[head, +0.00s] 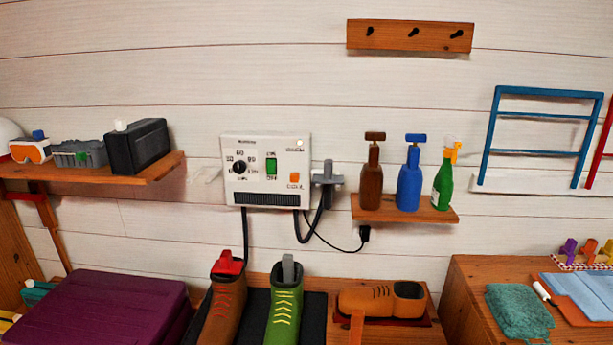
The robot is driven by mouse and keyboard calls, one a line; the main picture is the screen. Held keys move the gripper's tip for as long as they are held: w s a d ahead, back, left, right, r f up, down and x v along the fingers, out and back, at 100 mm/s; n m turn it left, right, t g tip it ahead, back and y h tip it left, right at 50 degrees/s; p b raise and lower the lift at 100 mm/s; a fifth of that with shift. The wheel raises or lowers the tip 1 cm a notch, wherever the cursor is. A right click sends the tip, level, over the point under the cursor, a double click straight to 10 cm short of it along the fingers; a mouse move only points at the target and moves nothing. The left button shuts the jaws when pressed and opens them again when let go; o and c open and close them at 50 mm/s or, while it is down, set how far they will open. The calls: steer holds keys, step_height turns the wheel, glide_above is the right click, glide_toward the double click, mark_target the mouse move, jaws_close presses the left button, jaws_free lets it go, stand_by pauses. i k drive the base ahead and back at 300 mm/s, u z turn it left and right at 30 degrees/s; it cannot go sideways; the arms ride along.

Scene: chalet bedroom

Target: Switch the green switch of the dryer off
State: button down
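The dryer (268,140) is a white control box fixed to the plank wall, near the middle of the head view. Its green switch (271,166) is a small upright rocker in the middle of the panel, with tiny labels above and below it. Which way the rocker is tilted is too small to tell. A black dial (239,167) sits left of the switch, and an orange button (294,178) sits to its right. A small pale round lamp (299,143) is at the top right of the panel. My gripper is not in view.
A grey bracket (326,185) with a hose sticks out right of the dryer. A shelf (440,214) holds several bottles. A left shelf (150,175) carries a black box and goggles. Boots (285,310) stand below. The wall before the panel looks unobstructed.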

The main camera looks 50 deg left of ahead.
mark_target(270, 163)
steer(key=k, duration=0.85)
steer(key=u, duration=1.3)
steer(key=i, duration=0.45)
steer(key=u, duration=0.05)
